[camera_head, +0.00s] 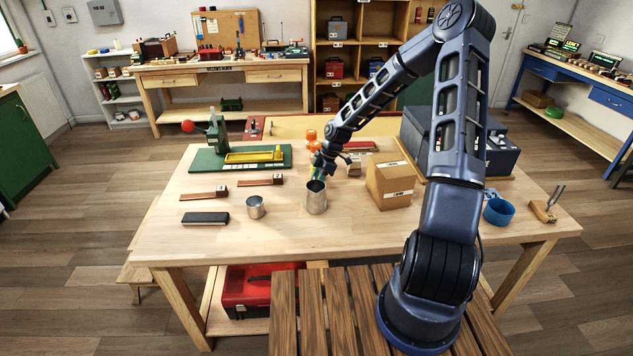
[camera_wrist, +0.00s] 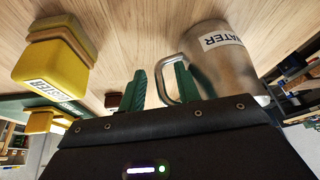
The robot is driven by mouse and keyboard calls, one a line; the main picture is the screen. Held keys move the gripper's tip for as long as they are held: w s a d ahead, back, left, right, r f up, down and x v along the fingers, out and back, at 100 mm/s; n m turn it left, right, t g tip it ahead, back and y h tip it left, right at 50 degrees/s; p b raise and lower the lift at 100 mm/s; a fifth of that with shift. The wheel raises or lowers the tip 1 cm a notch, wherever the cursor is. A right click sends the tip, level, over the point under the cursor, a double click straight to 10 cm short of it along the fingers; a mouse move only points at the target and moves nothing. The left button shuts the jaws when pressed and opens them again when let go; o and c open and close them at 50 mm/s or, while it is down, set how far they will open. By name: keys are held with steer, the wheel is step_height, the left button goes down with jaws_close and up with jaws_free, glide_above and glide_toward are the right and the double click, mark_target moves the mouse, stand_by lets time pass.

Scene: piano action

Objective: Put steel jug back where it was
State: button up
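The steel jug (camera_head: 316,201) stands upright on the wooden workbench (camera_head: 285,235), near its middle. In the wrist view the jug (camera_wrist: 222,62) shows a "WATER" label and a bent metal handle (camera_wrist: 161,84). My gripper (camera_head: 322,172) is just behind the jug in the head view, where its fingertips are partly hidden. In the wrist view its two green fingers (camera_wrist: 160,88) are apart, with the handle between them, nearer the right finger. A gap shows between the handle and the left finger, so the gripper is not closed on it.
A small steel cup (camera_head: 256,208) stands left of the jug and a cardboard box (camera_head: 389,186) right of it. A dark block (camera_head: 205,218) lies at left. A blue ring-shaped holder (camera_head: 498,211) is at right. A yellow labelled block (camera_wrist: 50,75) is near my gripper. The front bench is clear.

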steer(key=v, duration=1.1)
steer(key=s+d+r+m+t+h, duration=0.1)
steer(key=s+d+r+m+h, duration=0.3)
steer(key=s+d+r+m, duration=0.25)
steer(key=s+d+r+m+t, duration=0.1)
steer(key=s+d+r+m, duration=0.2)
steer(key=s+r, duration=0.3)
steer(key=s+d+r+m+t, duration=0.2)
steer(key=s+r+m, duration=0.4)
steer(key=s, duration=0.5)
steer(key=s+d+r+m+t, duration=0.2)
steer(key=s+d+r+m, duration=0.2)
steer(key=s+r, duration=0.3)
steer(key=shift+s+d+m+h, duration=0.3)
steer(key=shift+s+m, duration=0.35)
steer(key=shift+s, duration=0.3)
